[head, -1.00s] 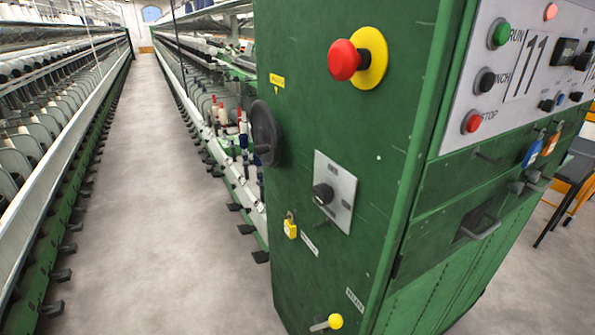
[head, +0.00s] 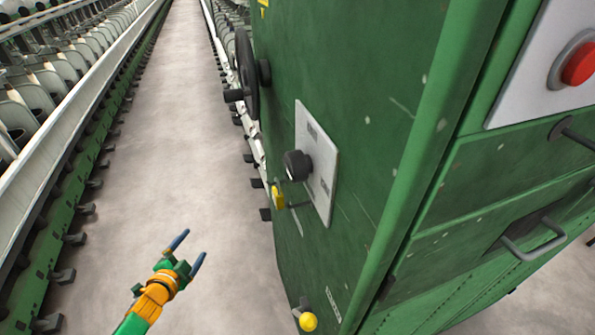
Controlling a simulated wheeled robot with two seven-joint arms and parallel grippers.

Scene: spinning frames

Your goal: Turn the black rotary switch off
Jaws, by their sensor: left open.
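The black rotary switch (head: 297,165) is a round knob on a pale metal plate (head: 322,180), fixed to the left face of the green machine cabinet (head: 370,110). The lettering on the plate is too small to read. My left gripper (head: 189,250) shows at the lower left over the aisle floor. Its two dark blue fingers are apart with nothing between them. It is below and to the left of the switch, clear of the cabinet. My right gripper is not in view.
A yellow padlock (head: 278,196) hangs just below the switch. A black handwheel (head: 246,75) with a handle juts out above left. A yellow-knobbed lever (head: 308,321) is lower down. A red button (head: 579,64) is at the right. The aisle floor (head: 170,150) is clear.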

